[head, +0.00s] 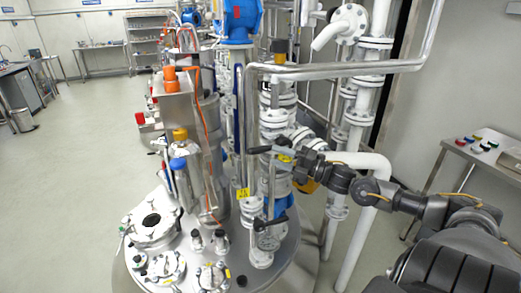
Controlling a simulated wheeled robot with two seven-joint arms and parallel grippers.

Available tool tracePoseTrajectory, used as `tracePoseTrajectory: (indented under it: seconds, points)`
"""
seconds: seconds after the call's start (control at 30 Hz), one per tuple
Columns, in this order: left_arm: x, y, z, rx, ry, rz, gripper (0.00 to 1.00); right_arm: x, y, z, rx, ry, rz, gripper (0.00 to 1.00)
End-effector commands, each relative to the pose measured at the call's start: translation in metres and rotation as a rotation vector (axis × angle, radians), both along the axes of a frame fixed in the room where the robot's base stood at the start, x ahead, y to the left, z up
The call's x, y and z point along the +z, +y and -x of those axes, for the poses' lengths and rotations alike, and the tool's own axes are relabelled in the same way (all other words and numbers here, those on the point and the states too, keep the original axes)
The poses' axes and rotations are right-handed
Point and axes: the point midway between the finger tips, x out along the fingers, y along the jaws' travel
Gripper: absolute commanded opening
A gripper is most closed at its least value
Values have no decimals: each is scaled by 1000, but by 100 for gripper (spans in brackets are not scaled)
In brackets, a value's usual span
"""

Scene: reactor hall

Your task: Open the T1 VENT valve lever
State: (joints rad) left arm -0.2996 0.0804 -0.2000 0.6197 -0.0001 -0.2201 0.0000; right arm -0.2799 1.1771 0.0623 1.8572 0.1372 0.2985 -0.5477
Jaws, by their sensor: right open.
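My right arm comes in from the right, and its gripper (283,154) is at the piping above the steel vessel. Its jaws are open, beside a dark lever handle (259,150) that points left. I cannot tell whether the fingers touch the handle. A yellow tag (242,193) hangs lower on the pipework; its text is too small to read, so I cannot confirm which valve is T1 VENT. Another dark valve handle (268,223) sits lower, near the vessel lid. My left gripper is not in view.
The vessel lid (205,250) carries several ports and clamps. White flanged pipes (350,165) and a bent steel pipe (340,70) crowd the space around my right arm. A side table (478,150) with coloured buttons stands at right. The floor at left is clear.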

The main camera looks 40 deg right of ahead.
Motion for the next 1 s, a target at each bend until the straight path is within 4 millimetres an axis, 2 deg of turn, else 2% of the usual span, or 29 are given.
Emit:
tracePoseTrajectory:
  seconds: [0.13, 0.5, 0.97, 1.0]
  points:
    - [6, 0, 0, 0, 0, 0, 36, 7, 8, -17, 1, -4, -2, 42]
    - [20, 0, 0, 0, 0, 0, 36, 11, 26, -53, 0, -1, -3, 42]
    - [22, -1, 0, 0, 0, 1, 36, 10, 30, -60, 2, 1, 1, 42]
    - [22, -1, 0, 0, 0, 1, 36, 10, 30, -60, 2, 1, 1, 40]
